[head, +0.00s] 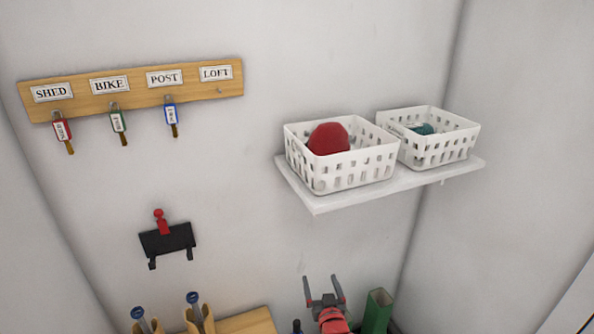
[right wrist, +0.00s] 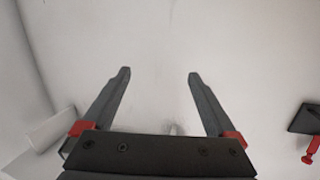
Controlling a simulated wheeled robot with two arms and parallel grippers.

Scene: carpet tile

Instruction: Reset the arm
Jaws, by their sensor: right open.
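My right gripper (head: 323,281) is low in the middle of the head view, in front of the bare wall below the shelf. Its two fingers are spread apart with nothing between them. In the right wrist view the open fingers (right wrist: 159,74) frame only plain wall. My left gripper is in neither view.
Above the gripper, a white shelf (head: 333,203) bears two white baskets. A wooden key rack (head: 130,88) holds three tagged keys. A black wall piece with a red clip (head: 168,241) is at left. A green upright container (head: 377,312) stands close right of the gripper.

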